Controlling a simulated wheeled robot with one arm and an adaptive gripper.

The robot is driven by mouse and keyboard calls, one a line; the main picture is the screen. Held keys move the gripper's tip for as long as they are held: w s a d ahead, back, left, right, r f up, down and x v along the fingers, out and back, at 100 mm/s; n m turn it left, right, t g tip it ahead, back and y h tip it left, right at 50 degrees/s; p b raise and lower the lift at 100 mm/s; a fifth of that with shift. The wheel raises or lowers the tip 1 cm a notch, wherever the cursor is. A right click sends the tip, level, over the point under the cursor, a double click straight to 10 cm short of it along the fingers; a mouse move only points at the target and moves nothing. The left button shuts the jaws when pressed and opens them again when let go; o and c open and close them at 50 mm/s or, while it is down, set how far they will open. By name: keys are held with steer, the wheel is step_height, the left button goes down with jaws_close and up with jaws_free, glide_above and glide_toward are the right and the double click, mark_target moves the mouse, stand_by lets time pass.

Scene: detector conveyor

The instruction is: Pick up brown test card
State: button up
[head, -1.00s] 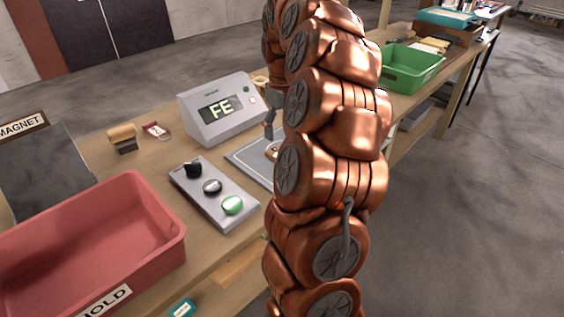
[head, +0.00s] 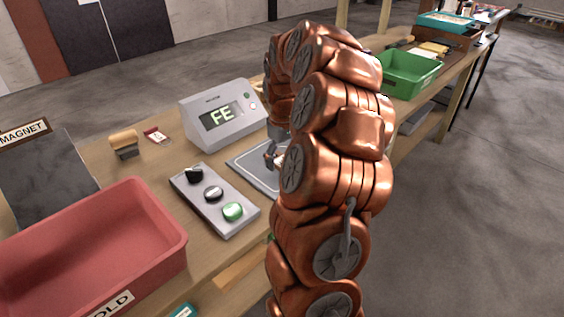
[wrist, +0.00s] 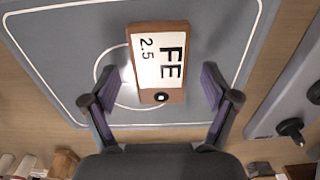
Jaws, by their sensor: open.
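The brown test card (wrist: 159,66), with a white label reading "FE 2.5" and a dark round spot near its lower end, lies on the grey plate (wrist: 60,50) inside a white outline. My gripper (wrist: 158,85) is open in the wrist view, with one finger on each side of the card's lower half and a gap on both sides. In the head view my gripper (head: 273,158) is small and partly hidden by my arm, over the plate (head: 255,172). The card is mostly hidden there.
The detector box (head: 220,115) shows "FE" behind the plate. A control panel (head: 214,198) with knobs and a green button stands left of the plate. A red bin (head: 150,215) is at front left, a green bin (head: 405,82) at far right. A small block (head: 124,146) sits behind the panel.

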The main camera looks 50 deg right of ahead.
steer(key=shift+f, duration=0.1)
steer(key=shift+c, duration=0.3)
steer(key=c, duration=1.3)
steer(key=shift+c, duration=0.2)
